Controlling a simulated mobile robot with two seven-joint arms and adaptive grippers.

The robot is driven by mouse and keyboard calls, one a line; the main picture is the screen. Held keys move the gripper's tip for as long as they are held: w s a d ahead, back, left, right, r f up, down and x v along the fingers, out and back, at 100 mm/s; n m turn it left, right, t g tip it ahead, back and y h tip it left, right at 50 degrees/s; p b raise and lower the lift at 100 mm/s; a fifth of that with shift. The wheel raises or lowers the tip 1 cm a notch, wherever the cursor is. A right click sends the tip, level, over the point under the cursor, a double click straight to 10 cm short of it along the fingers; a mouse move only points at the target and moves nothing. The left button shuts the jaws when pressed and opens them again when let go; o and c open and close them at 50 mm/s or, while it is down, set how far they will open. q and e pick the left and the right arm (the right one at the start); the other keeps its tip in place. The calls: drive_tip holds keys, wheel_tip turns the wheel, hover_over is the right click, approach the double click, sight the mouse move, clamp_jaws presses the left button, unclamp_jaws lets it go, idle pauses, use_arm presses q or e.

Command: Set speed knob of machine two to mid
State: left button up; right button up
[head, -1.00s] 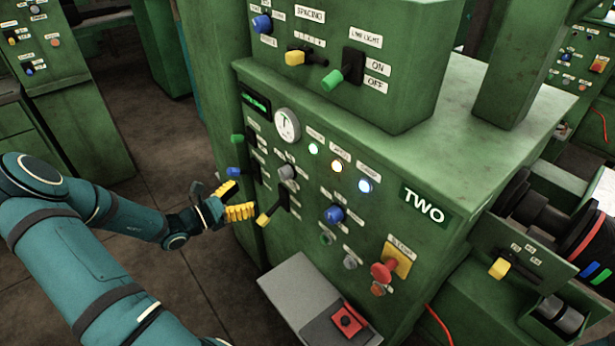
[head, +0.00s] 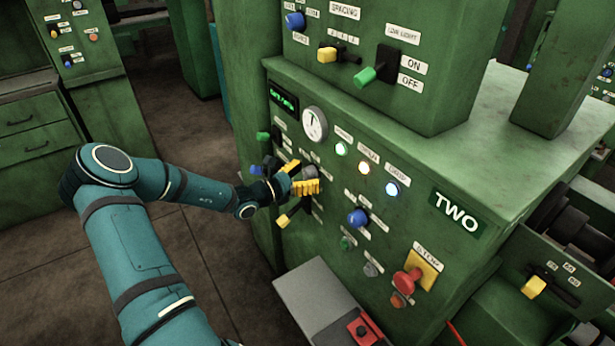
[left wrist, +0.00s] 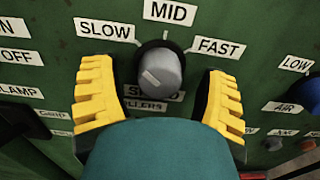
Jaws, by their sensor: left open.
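The grey speed knob (left wrist: 162,72) sits under the SLOW, MID and FAST labels in the left wrist view. A pale mark shows at the lower left of its face; I cannot tell for sure which label it points to. My left gripper (head: 304,175) is open at the front panel of machine two (head: 455,212). In the left wrist view its yellow fingers stand on either side of the knob, with a gap on each side. In the head view the knob (head: 310,171) is partly hidden by the fingers. My right gripper is not in view.
A yellow-tipped lever (head: 284,220) is just below the gripper, and a blue knob (head: 357,217) is to its right. A red stop button (head: 406,281) is lower right. A grey box (head: 310,298) juts out below. Open floor lies left of the machine.

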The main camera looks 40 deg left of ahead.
use_arm(q)
drive_tip(key=shift+w, duration=0.2)
drive_tip(key=c, duration=1.2)
drive_tip(key=shift+c, duration=0.2)
